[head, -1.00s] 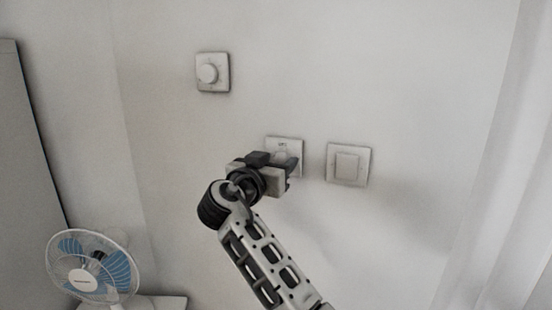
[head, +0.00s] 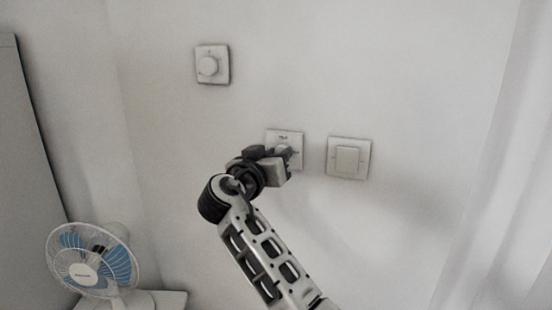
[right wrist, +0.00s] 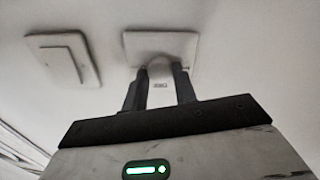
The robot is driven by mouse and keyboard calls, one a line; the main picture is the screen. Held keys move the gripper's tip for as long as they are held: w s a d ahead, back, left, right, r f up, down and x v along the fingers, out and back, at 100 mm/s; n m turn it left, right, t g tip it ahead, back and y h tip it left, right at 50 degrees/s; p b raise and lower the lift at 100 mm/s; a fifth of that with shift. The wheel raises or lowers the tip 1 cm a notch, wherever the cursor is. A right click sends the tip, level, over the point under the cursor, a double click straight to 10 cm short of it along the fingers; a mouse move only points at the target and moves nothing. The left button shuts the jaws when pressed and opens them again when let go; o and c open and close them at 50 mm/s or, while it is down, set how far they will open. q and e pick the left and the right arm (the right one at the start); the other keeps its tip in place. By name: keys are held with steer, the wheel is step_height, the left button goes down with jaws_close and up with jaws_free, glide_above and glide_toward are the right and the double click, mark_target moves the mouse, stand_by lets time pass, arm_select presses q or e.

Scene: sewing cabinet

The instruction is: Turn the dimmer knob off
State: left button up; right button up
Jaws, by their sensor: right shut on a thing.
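A white wall plate (head: 293,136) with small dark lettering sits in the middle of the wall. It also shows in the right wrist view (right wrist: 188,42). The middle knob (right wrist: 160,67) on it is pale and mostly hidden by my fingers. Another round knob (head: 208,66) is on a square plate at upper left, apart from my gripper. I cannot read which knob is the dimmer. My left gripper is not in view.
A square rocker switch (head: 348,158) is close to the right of the middle plate; it also shows in the wrist view (right wrist: 62,58). A blue-bladed fan (head: 92,262) stands at lower left. A pale curtain (head: 480,200) hangs at right. The wall between is bare.

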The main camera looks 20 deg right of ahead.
steer(key=shift+s+d+m+t+y+p, duration=0.1)
steer(key=shift+m+t+y+p, duration=0.2)
steer(key=shift+m, duration=5.5)
steer(key=shift+d+m+t+y+b, duration=0.1)
steer(key=shift+m+y, duration=0.35)
steer(key=shift+m, duration=5.35)
steer(key=shift+s+m+t+y+p, duration=0.1)
steer(key=shift+m+t+y+p, duration=0.2)
steer(key=shift+m, duration=5.5)
steer(key=o, duration=1)
steer(key=shift+w, duration=0.1)
steer(key=shift+c, duration=0.2)
